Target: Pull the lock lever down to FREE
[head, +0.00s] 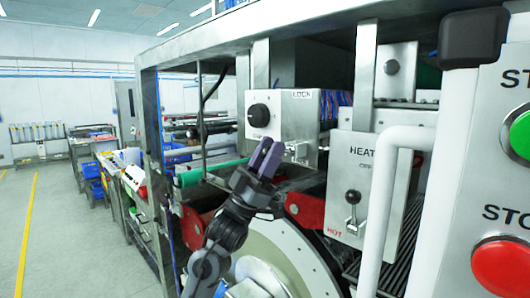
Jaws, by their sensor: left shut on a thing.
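The lock box is a metal housing (305,108) marked LOCK on its front, in the upper middle of the head view. My left gripper (266,155), with purple fingers, comes up from below in front of the box's lower left edge. Its fingers are close together and shut on the lock lever, which they and the wrist mostly hide. A small grey part (297,150) shows low on the LOCK face, right of the fingers. I cannot read the FREE mark or tell the lever's exact angle. My right gripper is out of view.
A black dial (259,115) sits just above my left fingers. To the right are a HEAT panel (365,165) with a black-knobbed lever (352,197), a white rail (378,220), and green (520,134) and red (502,266) buttons. A large pale drum (300,255) lies below.

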